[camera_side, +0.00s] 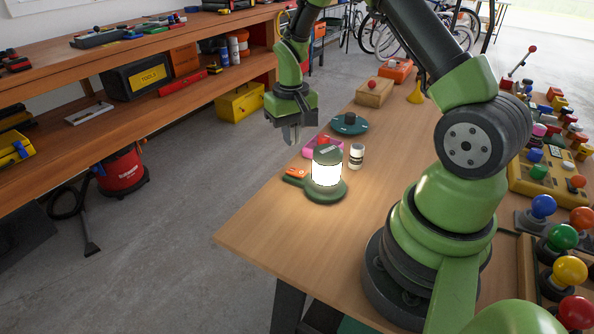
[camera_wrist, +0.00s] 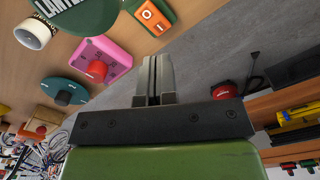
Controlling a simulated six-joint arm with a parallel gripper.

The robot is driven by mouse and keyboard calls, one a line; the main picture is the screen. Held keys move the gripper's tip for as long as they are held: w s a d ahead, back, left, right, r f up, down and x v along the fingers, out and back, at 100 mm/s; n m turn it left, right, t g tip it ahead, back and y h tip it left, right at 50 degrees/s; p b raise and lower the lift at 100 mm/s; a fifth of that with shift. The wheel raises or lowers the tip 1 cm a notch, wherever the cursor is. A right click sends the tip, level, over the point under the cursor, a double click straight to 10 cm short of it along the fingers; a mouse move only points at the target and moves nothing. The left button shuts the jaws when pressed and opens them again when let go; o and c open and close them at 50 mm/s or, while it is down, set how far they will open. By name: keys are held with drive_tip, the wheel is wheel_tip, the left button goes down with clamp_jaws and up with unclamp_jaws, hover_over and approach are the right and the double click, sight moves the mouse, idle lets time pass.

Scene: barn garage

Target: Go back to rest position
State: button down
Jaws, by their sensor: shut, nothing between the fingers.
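My gripper (camera_side: 291,134) hangs fingers-down in the side view, above and just behind the left edge of the wooden table (camera_side: 262,226). In the wrist view its two fingers (camera_wrist: 154,76) are together with nothing between them. My green arm reaches over from the table's right part. No object touches the fingers in either view.
Several coloured ball-topped knobs stand at right. Shelves stand at left, beyond open floor.

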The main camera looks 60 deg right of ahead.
drive_tip(key=s+a+r+t, duration=0.2)
drive_tip(key=a+r, duration=0.2)
drive_tip(key=r, duration=0.4)
drive_tip(key=s+a+r+t, duration=0.25)
drive_tip(key=a+r, duration=0.25)
drive_tip(key=r, duration=0.4)
drive_tip(key=s+a+r+n+t+y, duration=0.1)
drive_tip(key=s+a+r, duration=0.1)
drive_tip(key=s, duration=0.4)
drive_tip(key=s+a+r+n+t+y, duration=0.1)
drive_tip(key=s+a+r, duration=0.2)
drive_tip(key=s, duration=0.3)
drive_tip(key=shift+a+t, duration=0.35)
drive_tip(key=shift+a, duration=0.3)
drive_tip(key=c, duration=1.8)
unclamp_jaws()
drive_tip(key=shift+s, duration=0.1)
